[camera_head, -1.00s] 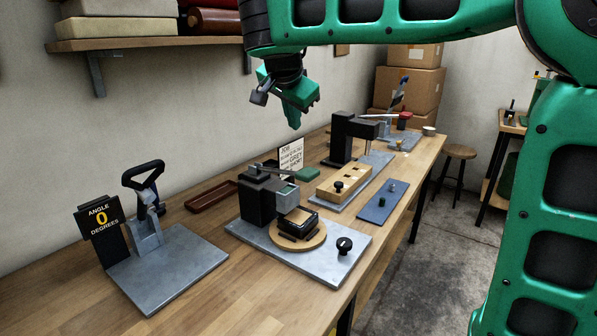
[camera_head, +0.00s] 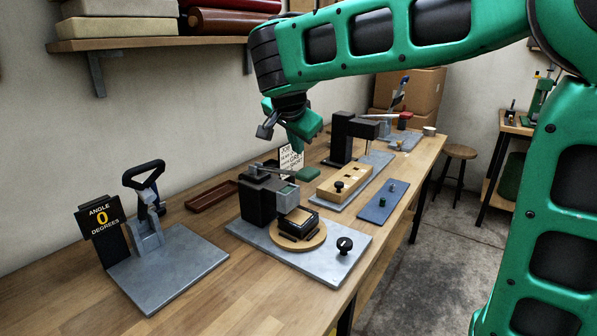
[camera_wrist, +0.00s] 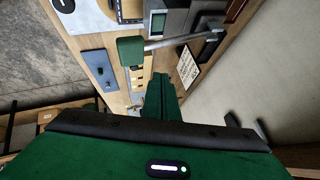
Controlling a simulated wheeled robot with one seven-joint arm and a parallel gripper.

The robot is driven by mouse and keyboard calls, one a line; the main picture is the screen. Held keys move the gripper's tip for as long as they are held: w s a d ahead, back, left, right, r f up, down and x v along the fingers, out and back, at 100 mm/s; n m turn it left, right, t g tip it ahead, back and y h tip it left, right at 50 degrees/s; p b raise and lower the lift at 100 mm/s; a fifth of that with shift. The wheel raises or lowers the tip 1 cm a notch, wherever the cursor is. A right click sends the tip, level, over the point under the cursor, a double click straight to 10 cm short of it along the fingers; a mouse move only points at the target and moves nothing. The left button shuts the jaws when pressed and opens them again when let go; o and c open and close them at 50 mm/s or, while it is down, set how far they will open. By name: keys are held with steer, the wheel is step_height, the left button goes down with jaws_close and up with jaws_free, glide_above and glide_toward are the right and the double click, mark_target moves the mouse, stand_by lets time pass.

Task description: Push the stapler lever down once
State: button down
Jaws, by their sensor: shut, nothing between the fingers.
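A black and grey bench unit (camera_head: 259,203), apparently the stapler, stands on a grey plate in the middle of the table. Its lever ends in a green pad (camera_head: 307,174) and sticks out to the right, roughly level. In the wrist view the green pad (camera_wrist: 130,50) and its grey bar lie beyond my fingers, left of centre. My gripper (camera_head: 299,147) is shut and empty, above the lever. Its green fingers also show in the wrist view (camera_wrist: 162,82). A gap shows between fingers and pad; how wide is hard to tell.
A round wooden disc (camera_head: 321,238) with a dark block sits before the unit. A lettered card (camera_head: 291,160) stands behind the lever. A black-handled device (camera_head: 146,225) is at left. A tall black post unit (camera_head: 342,135) and a red-levered device (camera_head: 397,115) stand farther back.

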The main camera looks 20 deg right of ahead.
mark_target(301, 171)
steer(key=shift+s+d+f, duration=0.1)
steer(key=shift+s+f, duration=0.1)
steer(key=shift+f, duration=1.05)
steer(key=shift+s+d+f, duration=0.15)
steer(key=shift+s+f, duration=0.05)
steer(key=shift+f, duration=0.75)
steer(key=shift+s+d+f, duration=0.1)
steer(key=shift+s+f, duration=0.05)
steer(key=shift+f, duration=0.8)
stand_by(3.2)
steer(key=shift+r, duration=0.15)
steer(key=shift+w+a+r, duration=0.1)
steer(key=shift+w+r, duration=0.05)
steer(key=shift+r, duration=0.8)
steer(key=shift+w+a+r, duration=0.1)
steer(key=shift+w+r, duration=0.05)
steer(key=shift+r, duration=0.75)
